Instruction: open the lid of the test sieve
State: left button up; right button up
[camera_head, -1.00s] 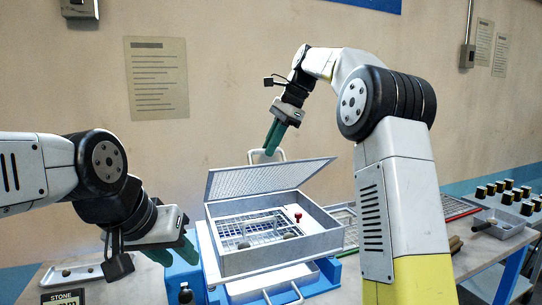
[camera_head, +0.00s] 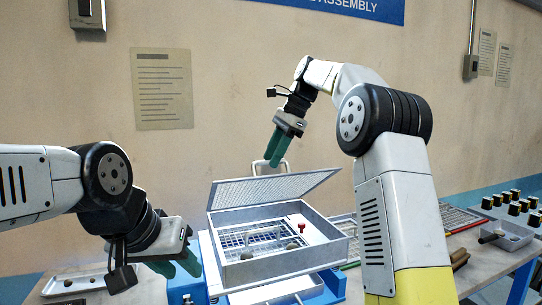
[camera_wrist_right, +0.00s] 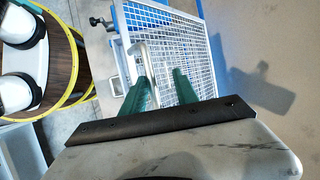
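The test sieve (camera_head: 325,250) is a grey square box with a mesh inside, standing on a blue base. Its mesh lid (camera_head: 275,188) is raised and tilted up, hinged at the back side. A pale lid handle (camera_head: 284,166) stands at the lid's top edge; it also shows in the right wrist view (camera_wrist_right: 146,68). My right gripper (camera_head: 272,163) is at this handle, its green fingers apart; in the wrist view the handle lies close to the left finger, and no firm grip shows. My left gripper (camera_head: 184,269) is beside the sieve's left side, fingers apart and empty.
A white tray (camera_head: 75,283) lies at the left. Several black and yellow pieces (camera_head: 515,205) and a metal pan (camera_head: 508,237) are at the right. A red-framed mesh (camera_head: 455,218) lies behind my right arm. A red knob (camera_head: 302,228) shows inside the sieve.

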jog(key=v, duration=0.7)
jog(key=shift+w, duration=0.15)
jog(key=shift+d+r, duration=0.15)
jog(key=shift+r, duration=0.25)
